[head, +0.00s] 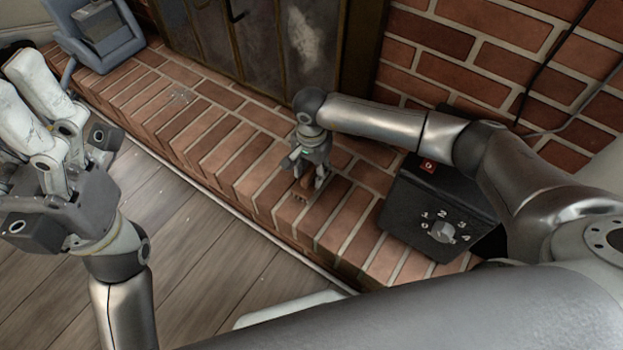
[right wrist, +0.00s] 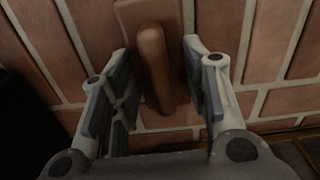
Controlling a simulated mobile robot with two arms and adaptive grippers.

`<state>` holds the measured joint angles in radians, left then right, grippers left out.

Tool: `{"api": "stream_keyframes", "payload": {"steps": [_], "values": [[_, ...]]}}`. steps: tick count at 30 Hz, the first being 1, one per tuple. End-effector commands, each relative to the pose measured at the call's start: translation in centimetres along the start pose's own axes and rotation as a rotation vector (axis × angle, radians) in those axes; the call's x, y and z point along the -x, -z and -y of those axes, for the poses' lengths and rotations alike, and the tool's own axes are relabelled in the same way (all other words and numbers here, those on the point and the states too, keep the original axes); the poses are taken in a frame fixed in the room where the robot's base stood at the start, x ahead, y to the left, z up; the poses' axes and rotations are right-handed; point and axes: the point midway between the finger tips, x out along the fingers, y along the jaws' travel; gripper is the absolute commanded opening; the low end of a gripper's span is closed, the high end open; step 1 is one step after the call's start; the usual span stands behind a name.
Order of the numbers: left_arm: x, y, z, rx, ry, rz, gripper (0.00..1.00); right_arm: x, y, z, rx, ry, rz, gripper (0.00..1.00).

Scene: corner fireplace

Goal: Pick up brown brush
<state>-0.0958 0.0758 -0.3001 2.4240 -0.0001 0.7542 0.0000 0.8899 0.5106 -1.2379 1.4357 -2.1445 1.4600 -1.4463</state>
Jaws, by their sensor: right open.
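The brown brush (right wrist: 152,75) lies on the brick hearth. In the right wrist view, its rounded handle runs up the picture between the two fingers of my right gripper (right wrist: 158,85). I see a gap on either side of the handle. In the head view, my right gripper (head: 312,178) is low over the hearth, open, and hides most of the brush (head: 304,186). My left gripper (head: 28,95) is raised at the left, away from the hearth, with no object seen in it. I cannot tell how far apart its fingers are.
A black box with a numbered dial (head: 440,205) stands on the hearth right of my right gripper. Dark metal fireplace doors (head: 250,40) and a brick wall (head: 455,35) rise behind. A blue-grey chair-like object (head: 100,40) is at the far left. The hearth's left stretch is mostly clear.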

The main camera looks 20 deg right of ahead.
Motion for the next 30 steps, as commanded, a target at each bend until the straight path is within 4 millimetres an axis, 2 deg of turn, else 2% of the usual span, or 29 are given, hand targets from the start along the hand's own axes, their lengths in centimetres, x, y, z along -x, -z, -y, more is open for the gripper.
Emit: {"api": "stream_keyframes", "payload": {"steps": [2,12,23,28,30], "values": [[0.0,0.0,0.0,0.000,0.000,0.000,0.73,0.0,0.0,0.0,0.000,0.000,0.000,0.43],[0.0,0.0,0.0,0.000,0.000,0.001,0.73,0.0,0.0,0.0,0.000,0.000,0.000,0.00],[-0.1,0.0,0.0,0.001,0.001,0.000,0.73,0.3,0.0,0.0,0.000,0.001,0.000,0.00],[-0.6,0.3,0.1,0.002,0.004,-0.005,0.73,1.3,0.0,0.0,0.000,0.001,-0.001,0.00],[0.2,0.1,0.1,0.004,0.014,0.035,0.73,2.2,0.1,0.0,0.000,0.001,-0.001,0.00]]}}
